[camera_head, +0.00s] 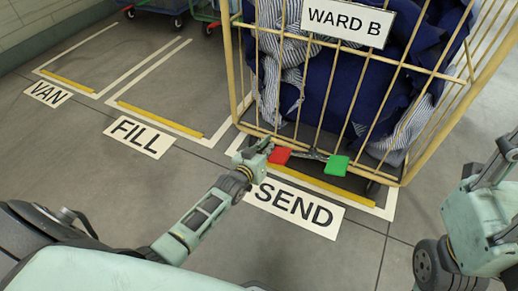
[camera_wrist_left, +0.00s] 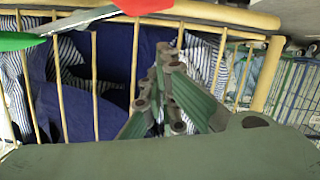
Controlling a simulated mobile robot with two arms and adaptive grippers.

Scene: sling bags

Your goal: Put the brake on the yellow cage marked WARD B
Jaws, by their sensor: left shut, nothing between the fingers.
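The yellow wire cage (camera_head: 401,63) carries a WARD B sign (camera_head: 347,21) and holds dark blue cloth and striped linen. Along its lower front edge, a metal pedal bar has a red pad (camera_head: 279,156) at its left end and a green pad (camera_head: 336,166) at its right end. I cannot tell which pad is pressed down. My left gripper (camera_head: 263,148) is shut and empty, close to the left of the red pad; touching is unclear. In the left wrist view the shut fingers (camera_wrist_left: 170,58) show near the red pad (camera_wrist_left: 143,5). My right gripper (camera_head: 503,158) is partly cut off at the right edge.
The cage stands over a white-outlined floor bay with a SEND label (camera_head: 295,208) and a yellow strip. Other wheeled carts (camera_head: 165,6) stand at the back left.

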